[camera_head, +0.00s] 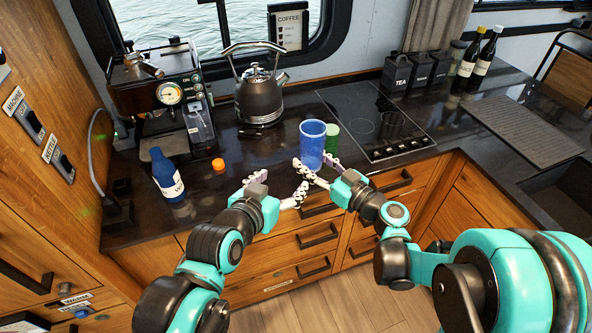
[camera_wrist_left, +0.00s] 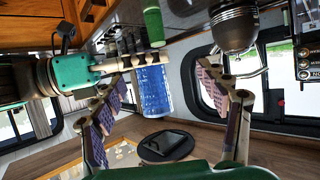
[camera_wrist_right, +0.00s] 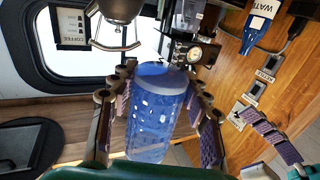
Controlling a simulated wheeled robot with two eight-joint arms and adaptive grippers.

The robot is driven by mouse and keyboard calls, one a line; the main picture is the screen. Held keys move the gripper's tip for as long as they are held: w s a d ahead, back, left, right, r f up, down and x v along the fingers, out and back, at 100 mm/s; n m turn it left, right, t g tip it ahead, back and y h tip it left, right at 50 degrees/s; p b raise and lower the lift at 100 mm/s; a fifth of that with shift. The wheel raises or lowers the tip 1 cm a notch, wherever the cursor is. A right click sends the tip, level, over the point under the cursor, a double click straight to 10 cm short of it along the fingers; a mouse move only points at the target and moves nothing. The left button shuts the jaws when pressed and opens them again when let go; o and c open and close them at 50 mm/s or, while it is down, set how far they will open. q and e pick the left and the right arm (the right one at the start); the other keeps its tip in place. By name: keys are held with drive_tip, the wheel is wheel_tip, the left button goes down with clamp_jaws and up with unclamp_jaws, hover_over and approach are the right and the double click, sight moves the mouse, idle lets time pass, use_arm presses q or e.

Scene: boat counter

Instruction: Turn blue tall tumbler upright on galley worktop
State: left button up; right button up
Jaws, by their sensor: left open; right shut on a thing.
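The blue tall tumbler (camera_head: 312,148) is roughly vertical near the counter's front edge, its wider round end up. My right gripper (camera_head: 317,171) is shut around its lower part; in the right wrist view the tumbler (camera_wrist_right: 157,115) sits between the two fingers. I cannot tell whether its base touches the galley worktop (camera_head: 245,158). My left gripper (camera_head: 301,187) is open and empty, just left of and below the right one. The left wrist view shows the tumbler (camera_wrist_left: 154,92) beyond the open left fingers, apart from them.
A green cup (camera_head: 332,135) stands close behind the tumbler. A kettle (camera_head: 259,98), coffee machine (camera_head: 160,95) and hob (camera_head: 375,120) stand behind. Worktop between the cap and tumbler is clear.

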sight(315, 151)
use_arm(q)
drive_tip(key=shift+m+t+h, duration=0.3)
drive_tip(key=shift+t+h, duration=0.1)
drive_tip(key=shift+h, duration=0.2)
drive_tip(key=w+d, duration=0.2)
drive_tip(key=w, duration=0.1)
drive_tip(key=w+d, duration=0.3)
drive_tip(key=w, duration=0.1)
drive_tip(key=w+d+f, duration=0.1)
drive_tip(key=w+d, duration=0.2)
drive_tip(key=w, duration=0.1)
drive_tip(key=shift+d, duration=0.2)
drive_tip(key=shift+c, duration=0.3)
drive_tip(key=c, duration=1.5)
use_arm(e)
drive_tip(key=o, duration=1.5)
